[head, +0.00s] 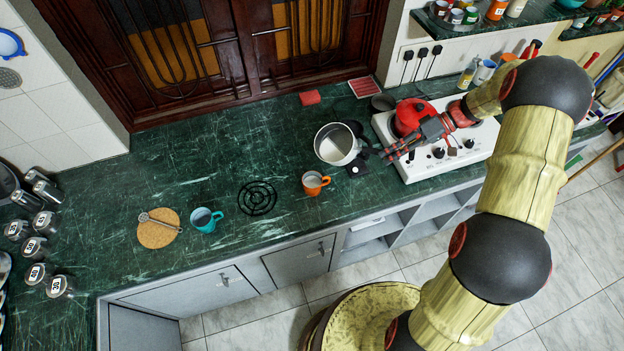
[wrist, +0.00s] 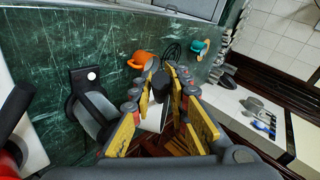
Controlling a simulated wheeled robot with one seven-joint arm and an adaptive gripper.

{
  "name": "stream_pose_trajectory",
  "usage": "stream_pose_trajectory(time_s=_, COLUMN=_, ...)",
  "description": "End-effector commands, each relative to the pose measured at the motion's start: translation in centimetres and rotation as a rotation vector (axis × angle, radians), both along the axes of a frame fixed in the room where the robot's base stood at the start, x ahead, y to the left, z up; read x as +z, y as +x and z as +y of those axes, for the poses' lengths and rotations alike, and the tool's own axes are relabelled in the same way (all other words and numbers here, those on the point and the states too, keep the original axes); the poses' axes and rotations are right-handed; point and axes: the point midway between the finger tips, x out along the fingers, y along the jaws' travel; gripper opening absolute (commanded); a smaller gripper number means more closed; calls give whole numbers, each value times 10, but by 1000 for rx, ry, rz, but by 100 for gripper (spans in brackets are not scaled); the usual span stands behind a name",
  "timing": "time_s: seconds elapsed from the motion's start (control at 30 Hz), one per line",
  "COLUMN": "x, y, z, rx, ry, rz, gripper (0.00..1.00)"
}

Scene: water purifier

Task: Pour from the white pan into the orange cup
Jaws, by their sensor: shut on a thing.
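The white pan (head: 334,157) is on or just over the green counter, right of centre in the head view, with its open top showing. I cannot tell whether it is lifted. My gripper (head: 383,155) comes from the right and is shut on the pan's black handle. In the wrist view the handle (wrist: 160,86) lies between the yellow finger pads, and the pan is mostly hidden. The orange cup (head: 312,185) stands upright in front and left of the pan, apart from it. It also shows beyond the fingers in the wrist view (wrist: 138,61).
A teal cup (head: 203,221) and a cork mat (head: 155,235) with a utensil stand to the left. A black coil trivet (head: 257,198) lies near the orange cup. A white stove (head: 470,152) with a red kettle (head: 411,117) is right of the pan. The counter's left half has free room.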

Motion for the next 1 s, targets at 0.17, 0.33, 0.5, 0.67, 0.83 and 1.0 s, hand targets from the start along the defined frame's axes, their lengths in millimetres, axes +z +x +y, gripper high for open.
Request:
stream_pose_trajectory(time_s=0.17, x=2, y=7, z=-10, rx=2, ry=48, rz=29, gripper=0)
stream_pose_trajectory(time_s=0.33, x=-2, y=13, z=-19, rx=7, ry=106, rz=70, gripper=0)
stream_pose_trajectory(time_s=0.5, x=-5, y=19, z=-29, rx=11, ry=164, rz=108, gripper=0)
stream_pose_trajectory(time_s=0.67, x=-3, y=25, z=-38, rx=15, ry=225, rz=148, gripper=0)
stream_pose_trajectory(time_s=0.83, x=-2, y=31, z=-48, rx=19, ry=289, rz=193, gripper=0)
stream_pose_trajectory(time_s=1.0, x=-7, y=36, z=-57, rx=23, ry=354, rz=238, gripper=0)
